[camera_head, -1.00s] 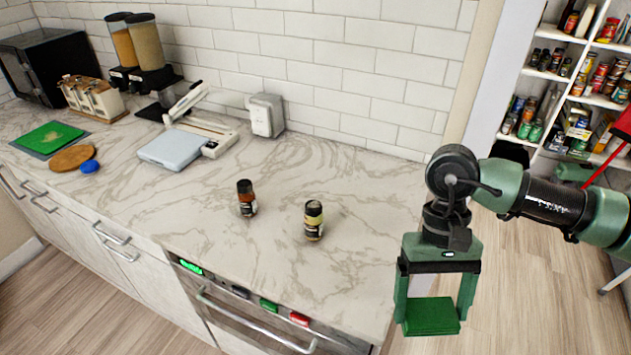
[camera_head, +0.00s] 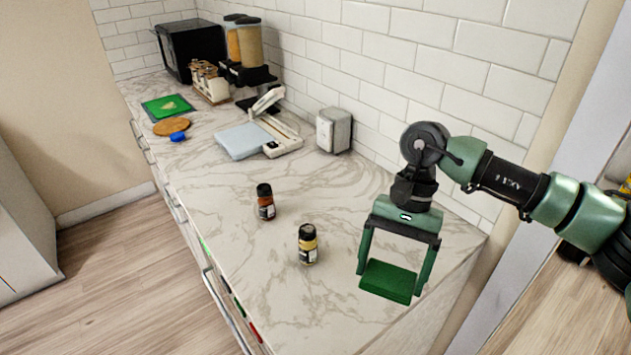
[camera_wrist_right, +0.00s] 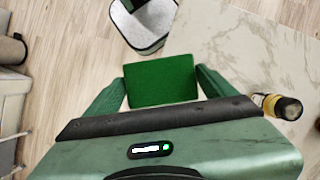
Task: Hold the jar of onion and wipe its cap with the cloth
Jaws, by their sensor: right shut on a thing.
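My right gripper (camera_head: 390,280) is shut on a green cloth (camera_head: 388,281), a flat folded-looking block held between its two fingers near the counter's right end. The cloth also shows in the right wrist view (camera_wrist_right: 160,80). Two small jars with black caps stand upright on the counter, left of the gripper. One jar (camera_head: 307,246) has pale yellow contents and is nearer the gripper. The other jar (camera_head: 265,203) has red-brown contents. I cannot read the labels to tell which is onion. A jar shows at the right in the wrist view (camera_wrist_right: 277,106). My left gripper is not in view.
A scale-like device (camera_head: 250,140), a toaster-like box (camera_head: 334,130), dispensers (camera_head: 243,45), a green board (camera_head: 167,107) and a microwave (camera_head: 188,50) stand farther back on the marble counter (camera_head: 215,190). The counter around the two jars is clear.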

